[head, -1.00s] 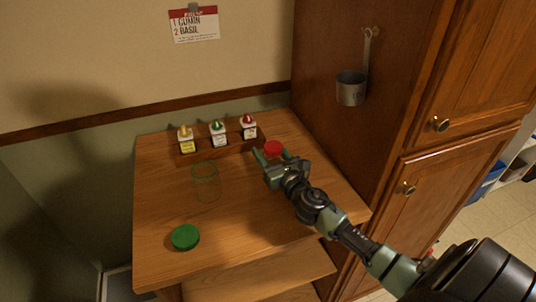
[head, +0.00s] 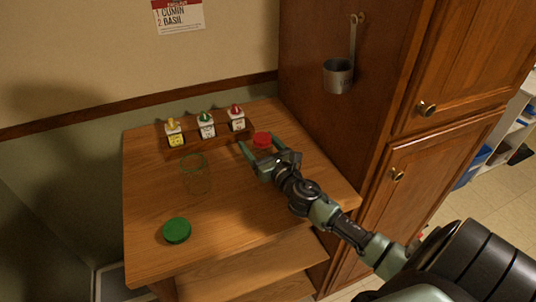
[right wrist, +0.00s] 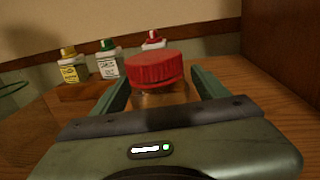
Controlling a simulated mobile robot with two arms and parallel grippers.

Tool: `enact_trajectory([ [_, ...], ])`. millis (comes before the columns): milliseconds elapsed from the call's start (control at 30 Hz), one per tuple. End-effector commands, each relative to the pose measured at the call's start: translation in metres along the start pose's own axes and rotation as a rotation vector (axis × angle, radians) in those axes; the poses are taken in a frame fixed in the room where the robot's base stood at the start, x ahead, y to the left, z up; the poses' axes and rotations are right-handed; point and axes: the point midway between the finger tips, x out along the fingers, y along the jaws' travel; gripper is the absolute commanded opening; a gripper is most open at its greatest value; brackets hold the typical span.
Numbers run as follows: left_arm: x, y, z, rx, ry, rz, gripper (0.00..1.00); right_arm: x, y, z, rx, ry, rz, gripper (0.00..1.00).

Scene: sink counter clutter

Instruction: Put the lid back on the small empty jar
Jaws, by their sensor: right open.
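A clear glass jar (head: 195,178) stands open and looks empty on the wooden counter, its rim faintly green. A green lid (head: 177,231) lies flat on the counter in front of it, apart from the jar. A smaller jar with a red lid (head: 262,139) stands at the back right. My right gripper (head: 262,147) is open, with its fingers on either side of this red-lidded jar. In the right wrist view the red lid (right wrist: 154,70) sits on the jar's top between the spread fingers (right wrist: 158,92); the lower jar is hidden behind the palm. My left gripper is out of view.
A wooden rack (head: 210,140) with yellow, green and red-topped bottles stands at the back. A wooden cabinet (head: 325,130) with a hanging metal cup (head: 338,76) bounds the right side. The counter's (head: 235,205) front middle is clear.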

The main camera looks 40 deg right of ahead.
Motion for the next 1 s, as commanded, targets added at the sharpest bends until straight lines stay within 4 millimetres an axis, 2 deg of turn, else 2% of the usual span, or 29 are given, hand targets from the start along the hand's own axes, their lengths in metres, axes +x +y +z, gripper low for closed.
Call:
enact_trajectory([
  [300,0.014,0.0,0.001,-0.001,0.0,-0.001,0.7,-0.069,0.0,-0.005,-0.001,0.004,0.001,0.74],
  [500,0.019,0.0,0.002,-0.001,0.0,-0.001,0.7,-0.1,0.001,-0.003,0.0,0.002,0.001,0.74],
  [700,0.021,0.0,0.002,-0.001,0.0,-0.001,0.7,-0.111,0.0,-0.001,-0.001,0.0,0.0,0.74],
  [1000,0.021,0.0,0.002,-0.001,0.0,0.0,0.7,-0.111,0.0,0.0,0.0,0.0,0.0,0.74],
])
